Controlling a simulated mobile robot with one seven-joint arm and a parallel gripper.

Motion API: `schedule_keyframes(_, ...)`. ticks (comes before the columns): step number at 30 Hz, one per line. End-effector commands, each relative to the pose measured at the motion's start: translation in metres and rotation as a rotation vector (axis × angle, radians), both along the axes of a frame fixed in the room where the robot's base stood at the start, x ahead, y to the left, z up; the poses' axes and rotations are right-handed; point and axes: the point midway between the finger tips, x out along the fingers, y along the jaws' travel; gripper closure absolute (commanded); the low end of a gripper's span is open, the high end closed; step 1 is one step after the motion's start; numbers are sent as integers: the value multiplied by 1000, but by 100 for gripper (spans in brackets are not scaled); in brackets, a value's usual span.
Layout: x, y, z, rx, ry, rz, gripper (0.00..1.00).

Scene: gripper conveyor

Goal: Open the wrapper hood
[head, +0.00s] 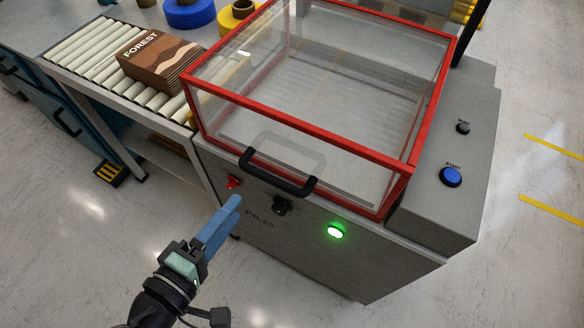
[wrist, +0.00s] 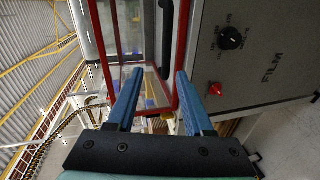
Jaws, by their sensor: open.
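The wrapper hood is a clear box with a red frame (head: 300,122), lying down on the grey wrapper machine (head: 300,235). Its black handle (head: 280,180) sticks out from the front lower edge. My gripper (head: 236,203) is in front of the machine, below and left of the handle, and apart from it. In the wrist view my gripper (wrist: 157,75) has its two blue fingers spread with nothing held between them. The hood's red frame (wrist: 183,45) shows beyond the fingers, and a dark bar at the top looks like the handle (wrist: 165,30).
The machine front has a red knob (head: 234,182), a black dial (head: 282,206) and a lit green lamp (head: 335,232). A blue start button (head: 451,176) is at right. A brown FOREST box (head: 160,58) lies on the roller conveyor (head: 80,60). Floor in front is clear.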

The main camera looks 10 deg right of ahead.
Motion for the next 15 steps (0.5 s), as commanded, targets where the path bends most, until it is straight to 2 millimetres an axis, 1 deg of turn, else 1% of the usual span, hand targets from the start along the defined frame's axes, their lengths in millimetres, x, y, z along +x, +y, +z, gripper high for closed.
schedule_keyframes(1,-10,3,-11,-34,20,-2,48)
schedule_keyframes(3,-16,4,-15,-66,31,-4,48)
schedule_keyframes(5,-17,4,-16,-77,34,-6,48)
schedule_keyframes(8,-10,-2,-16,-80,32,-9,48)
schedule_keyframes(11,3,-12,-19,-79,32,-10,48)
schedule_keyframes(15,28,-30,-25,-78,31,-10,48)
